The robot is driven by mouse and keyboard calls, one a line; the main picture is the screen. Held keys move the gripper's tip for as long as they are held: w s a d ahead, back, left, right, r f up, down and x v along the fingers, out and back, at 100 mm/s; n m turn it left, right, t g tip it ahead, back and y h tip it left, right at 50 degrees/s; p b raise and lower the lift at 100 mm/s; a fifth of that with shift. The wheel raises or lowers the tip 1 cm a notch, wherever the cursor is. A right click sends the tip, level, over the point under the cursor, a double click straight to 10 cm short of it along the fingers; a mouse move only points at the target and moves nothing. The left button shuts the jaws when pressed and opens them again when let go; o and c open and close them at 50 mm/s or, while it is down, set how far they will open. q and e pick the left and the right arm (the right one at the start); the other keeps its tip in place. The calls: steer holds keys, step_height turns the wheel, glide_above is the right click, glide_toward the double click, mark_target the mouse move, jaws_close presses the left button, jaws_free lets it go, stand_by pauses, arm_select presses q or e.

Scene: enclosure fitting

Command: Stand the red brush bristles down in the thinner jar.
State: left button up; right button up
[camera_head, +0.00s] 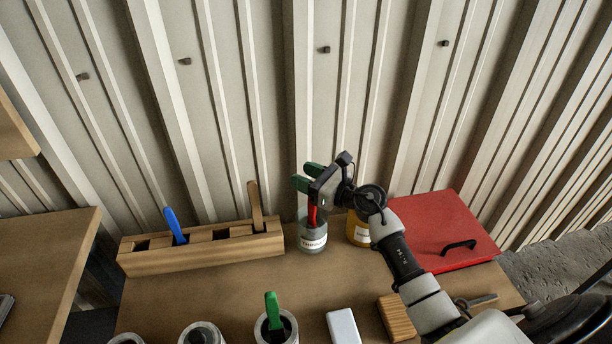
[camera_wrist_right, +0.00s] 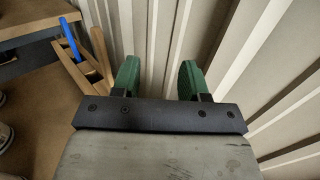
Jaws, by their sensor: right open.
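The red brush (camera_head: 312,214) stands in the labelled glass thinner jar (camera_head: 313,239) at the back of the bench, its handle up and its lower end inside the jar. Whether the bristles touch the bottom cannot be seen. My right gripper (camera_head: 307,177) is just above and behind the handle, partly covering its top. Its green fingers are apart, and in the wrist view only wall shows between the fingertips (camera_wrist_right: 158,75). The brush is not visible in the wrist view. My left gripper is in neither view.
A wooden rack (camera_head: 200,261) left of the jar holds a blue-handled brush (camera_head: 175,226) and a wooden-handled one (camera_head: 255,205). A yellow jar (camera_head: 358,231) and a red case (camera_head: 440,228) are to the right. Cans, one holding a green-handled brush (camera_head: 273,311), line the front.

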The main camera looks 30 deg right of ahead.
steer(key=b+v, duration=0.2)
steer(key=v, duration=0.8)
steer(key=shift+s+d, duration=0.25)
steer(key=shift+s, duration=0.05)
stand_by(0.6)
